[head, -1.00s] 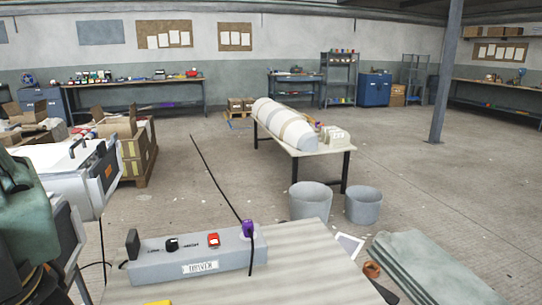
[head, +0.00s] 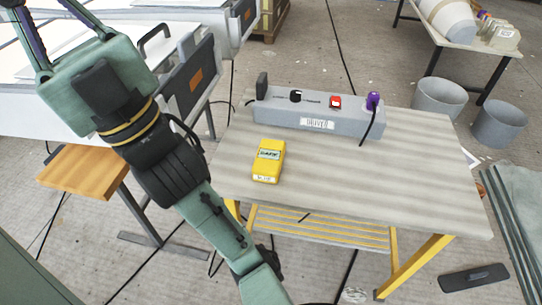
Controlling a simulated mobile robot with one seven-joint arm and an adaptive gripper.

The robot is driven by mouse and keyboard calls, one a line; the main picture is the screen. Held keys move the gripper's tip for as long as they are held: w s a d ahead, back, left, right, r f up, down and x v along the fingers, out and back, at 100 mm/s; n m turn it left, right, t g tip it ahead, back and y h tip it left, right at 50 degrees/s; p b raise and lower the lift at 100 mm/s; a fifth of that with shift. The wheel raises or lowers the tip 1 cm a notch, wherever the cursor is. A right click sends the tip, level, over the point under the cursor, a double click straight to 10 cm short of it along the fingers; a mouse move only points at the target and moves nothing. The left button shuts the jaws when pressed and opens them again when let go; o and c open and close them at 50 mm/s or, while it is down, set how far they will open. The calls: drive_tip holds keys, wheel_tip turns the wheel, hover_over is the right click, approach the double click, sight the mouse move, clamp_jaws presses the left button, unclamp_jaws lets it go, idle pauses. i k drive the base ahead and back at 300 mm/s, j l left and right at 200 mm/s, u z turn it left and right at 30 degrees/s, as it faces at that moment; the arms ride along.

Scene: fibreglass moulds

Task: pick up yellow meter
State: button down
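The yellow meter (head: 268,161) lies on the left part of a pale, striped table top (head: 410,172), in front of a long grey box. It has a light display label on its upper half and a small white label at its lower end. My arm reaches down on the left of the table, apart from the meter.
A grey power box (head: 318,122) with a red switch, a black knob and a purple plug (head: 373,101) stands along the table's back edge. A wooden-topped stool (head: 84,171) is at the left. Grey buckets (head: 440,97) stand behind right. The table's right half is clear.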

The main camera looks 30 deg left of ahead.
sight(268, 164)
drive_tip(key=k+j, duration=0.15)
drive_tip(key=j, duration=0.2)
drive_tip(key=k+j, duration=0.2)
drive_tip(key=j, duration=0.15)
drive_tip(key=k+j, duration=0.15)
drive_tip(key=j, duration=0.2)
drive_tip(key=k+j, duration=0.15)
drive_tip(key=j, duration=0.2)
drive_tip(key=z, duration=0.05)
